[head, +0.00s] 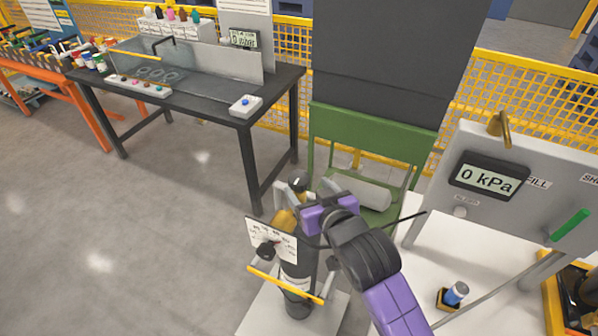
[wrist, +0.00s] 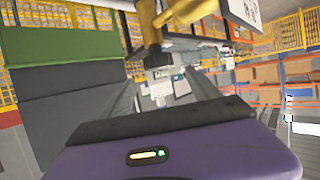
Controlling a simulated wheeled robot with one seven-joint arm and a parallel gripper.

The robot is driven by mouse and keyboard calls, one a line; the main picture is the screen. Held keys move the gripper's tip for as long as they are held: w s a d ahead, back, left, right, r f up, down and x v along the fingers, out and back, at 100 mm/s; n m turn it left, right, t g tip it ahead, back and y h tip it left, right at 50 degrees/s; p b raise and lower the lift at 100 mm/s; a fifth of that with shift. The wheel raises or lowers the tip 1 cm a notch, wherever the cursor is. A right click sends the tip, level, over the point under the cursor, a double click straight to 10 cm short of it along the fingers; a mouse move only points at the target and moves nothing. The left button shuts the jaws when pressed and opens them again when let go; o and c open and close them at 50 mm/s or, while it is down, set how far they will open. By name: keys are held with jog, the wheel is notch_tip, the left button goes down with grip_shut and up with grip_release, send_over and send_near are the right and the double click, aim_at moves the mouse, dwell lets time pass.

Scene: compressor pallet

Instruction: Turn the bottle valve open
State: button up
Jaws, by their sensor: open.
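The bottle (head: 297,287) is a dark upright cylinder on a pale plate at the lower middle of the head view. Its brass-yellow valve (head: 285,222) is at the top, and brass fittings also show at the top of the wrist view (wrist: 150,28). My gripper (head: 293,195) is open at the top of the bottle, just above and beside the valve. My arm partly hides the bottle top. I cannot tell whether the fingers touch the valve.
A white panel with a "0 kPa" display (head: 489,177) and a green handle (head: 570,224) stands at right. A yellow bar (head: 285,284) crosses in front of the bottle. A green frame (head: 370,132) stands behind. A black table (head: 205,97) is at left, with clear floor before it.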

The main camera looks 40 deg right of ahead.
aim_at(300, 178)
jog(key=shift+p+x, duration=0.8)
jog(key=shift+x, duration=3.05)
jog(key=shift+d, duration=0.1)
jog(key=c, duration=1.4)
jog(key=shift+o, duration=0.2)
